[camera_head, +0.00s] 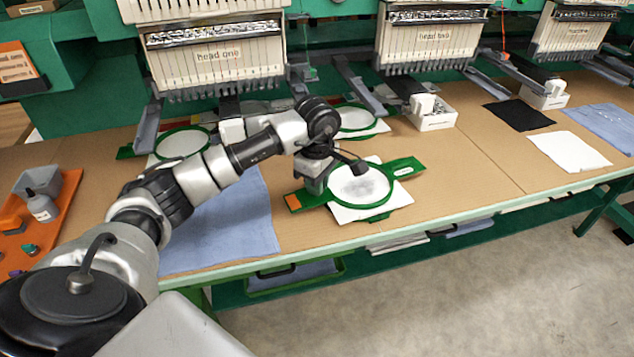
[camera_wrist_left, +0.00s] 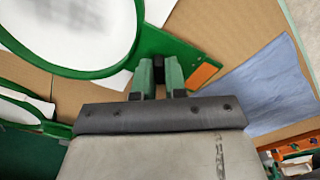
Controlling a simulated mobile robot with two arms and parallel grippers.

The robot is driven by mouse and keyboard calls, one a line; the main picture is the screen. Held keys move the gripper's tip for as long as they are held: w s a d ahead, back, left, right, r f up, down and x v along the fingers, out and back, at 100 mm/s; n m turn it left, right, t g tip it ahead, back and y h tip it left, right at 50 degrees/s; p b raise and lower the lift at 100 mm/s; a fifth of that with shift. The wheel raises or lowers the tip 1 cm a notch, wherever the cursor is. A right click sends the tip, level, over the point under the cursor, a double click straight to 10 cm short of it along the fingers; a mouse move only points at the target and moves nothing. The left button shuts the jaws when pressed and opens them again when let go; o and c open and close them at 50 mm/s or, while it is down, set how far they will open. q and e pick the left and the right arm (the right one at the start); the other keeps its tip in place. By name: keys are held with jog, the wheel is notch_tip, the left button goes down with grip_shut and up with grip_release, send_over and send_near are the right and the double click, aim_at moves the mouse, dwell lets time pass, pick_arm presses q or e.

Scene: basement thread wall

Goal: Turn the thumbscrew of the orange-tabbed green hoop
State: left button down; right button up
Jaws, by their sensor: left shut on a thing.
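The green hoop (camera_head: 388,209) with an orange tab (camera_head: 293,202) lies on the table near its front edge, with white fabric (camera_head: 352,184) stretched in it. My left gripper (camera_head: 318,180) is over the hoop's left side, beside the orange tab. In the left wrist view the hoop's rim (camera_wrist_left: 100,72) and orange tab (camera_wrist_left: 204,75) show ahead of my left gripper (camera_wrist_left: 160,66). Its fingers are close together, shut on a small dark piece at the hoop's edge, likely the thumbscrew. The piece is mostly hidden between the fingers. My right gripper is not in view.
Another green hoop (camera_head: 184,143) and a third (camera_head: 355,119) lie behind, under the machine heads. Blue cloth (camera_head: 225,222) lies left of the gripper. A white box (camera_head: 433,117) stands at the back. An orange tray (camera_head: 45,225) holds a bottle at far left. Bare table lies right of the hoop.

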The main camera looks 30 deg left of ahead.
pick_arm(q)
jog(key=n, duration=0.5)
dwell(0.3)
jog(key=c, duration=1.2)
grip_release()
jog(key=shift+o, duration=0.2)
notch_tip(320, 180, up, 11)
jog(key=shift+f, duration=0.15)
